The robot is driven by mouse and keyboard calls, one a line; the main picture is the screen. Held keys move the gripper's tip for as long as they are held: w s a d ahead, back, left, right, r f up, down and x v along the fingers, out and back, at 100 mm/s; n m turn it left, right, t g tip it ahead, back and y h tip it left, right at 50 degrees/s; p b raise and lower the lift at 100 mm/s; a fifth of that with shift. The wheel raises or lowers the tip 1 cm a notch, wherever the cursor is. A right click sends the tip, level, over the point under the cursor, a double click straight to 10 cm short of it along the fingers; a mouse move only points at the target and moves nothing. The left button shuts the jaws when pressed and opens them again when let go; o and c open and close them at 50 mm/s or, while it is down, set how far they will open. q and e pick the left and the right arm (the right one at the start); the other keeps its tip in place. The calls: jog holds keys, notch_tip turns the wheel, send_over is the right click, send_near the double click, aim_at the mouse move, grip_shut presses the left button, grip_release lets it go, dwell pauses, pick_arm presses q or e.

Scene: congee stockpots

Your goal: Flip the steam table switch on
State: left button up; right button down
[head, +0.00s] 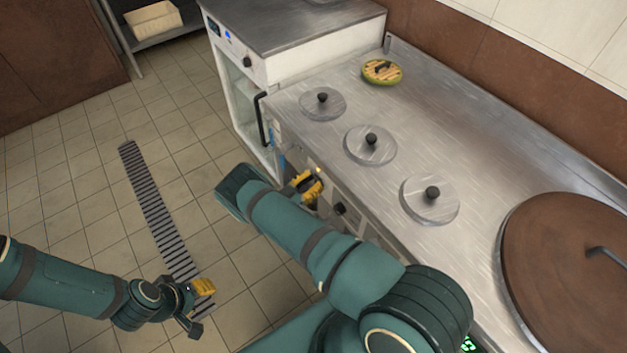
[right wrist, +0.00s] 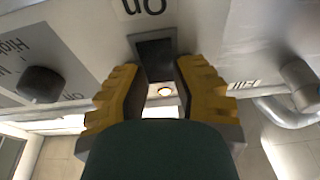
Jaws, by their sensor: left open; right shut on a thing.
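In the head view my right gripper (head: 308,186) is at the front of the steel counter, and my arm hides part of the panel. My left gripper (head: 203,298) is open and empty above the floor at lower left.
A black knob (right wrist: 40,84) and a small lit lamp (right wrist: 164,90) are near the switch. A metal pipe (right wrist: 292,108) is at right. The steel counter (head: 440,130) has several round lids and a large brown lid (head: 575,255). Tiled floor (head: 70,190) is open at left.

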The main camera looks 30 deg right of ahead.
jog(key=c, duration=0.7)
grip_release()
jog(key=shift+d, duration=0.1)
jog(key=v, duration=1.2)
